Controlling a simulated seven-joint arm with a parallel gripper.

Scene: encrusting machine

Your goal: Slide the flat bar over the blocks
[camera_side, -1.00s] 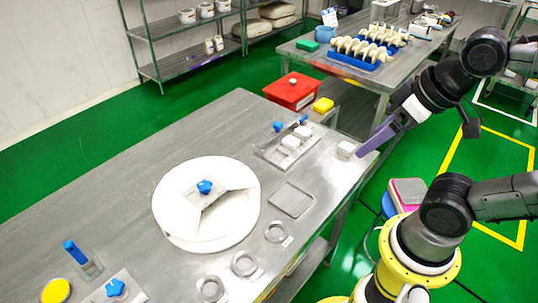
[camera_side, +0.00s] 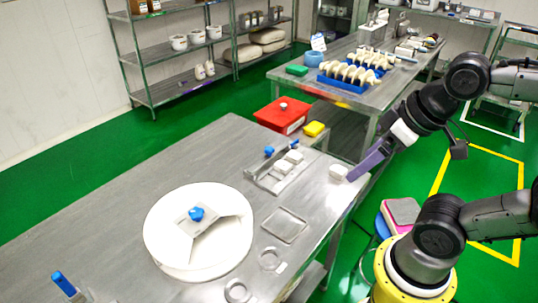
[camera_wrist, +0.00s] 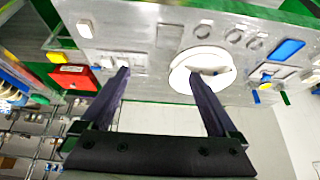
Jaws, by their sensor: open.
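A metal fixture (camera_side: 262,180) with blue knobs (camera_side: 269,151) lies on the steel table, and a narrow flat strip runs along it. I cannot tell clearly whether this strip is the flat bar. Two white blocks (camera_side: 288,162) sit at the fixture's right side. Another white block (camera_side: 338,172) stands apart near the table's right edge. My gripper (camera_side: 350,180) has its purple fingers just right of this lone block in the side view; I cannot tell whether they touch. In the wrist view my gripper (camera_wrist: 160,72) is open and empty, with the lone block (camera_wrist: 85,29) beyond the left finger.
A large white round dish (camera_side: 165,245) with a blue knob stands left of the fixture. A square plate (camera_side: 284,225) and rings (camera_side: 271,259) lie along the front. A red bin (camera_side: 283,116) and yellow block (camera_side: 314,129) are behind. Bare steel lies at the back left.

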